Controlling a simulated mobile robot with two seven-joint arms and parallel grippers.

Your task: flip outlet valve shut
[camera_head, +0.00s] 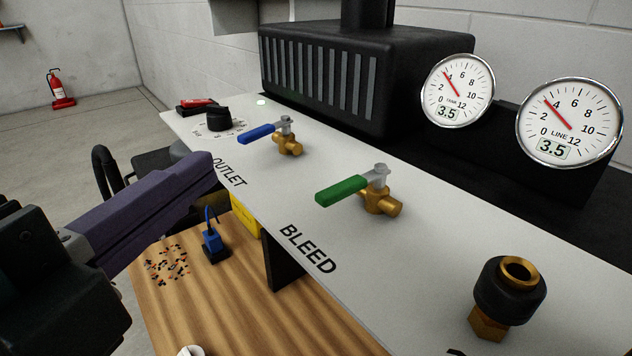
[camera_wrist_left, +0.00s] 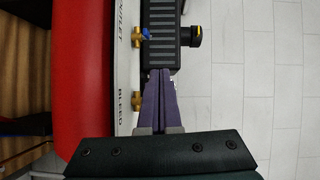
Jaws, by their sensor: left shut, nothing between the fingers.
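The outlet valve has a brass body (camera_head: 289,145) and a blue lever (camera_head: 256,133) that points left, above the white panel marked OUTLET. In the left wrist view its brass body (camera_wrist_left: 137,37) and a bit of the blue lever (camera_wrist_left: 146,33) show near the top. My left gripper (camera_head: 207,166) is shut and empty, its purple fingers at the panel's left edge, apart from the lever in the head view. In the left wrist view my left gripper (camera_wrist_left: 160,76) points up the picture, to the right of the valves. My right gripper is not in view.
The bleed valve's green lever (camera_head: 341,190) is nearer on the white panel (camera_head: 410,265). A black knob (camera_head: 218,118) stands beyond the outlet valve. A black ribbed unit (camera_head: 330,75) is behind. The tank gauge (camera_head: 457,91) and line gauge (camera_head: 569,121) both read 3.5.

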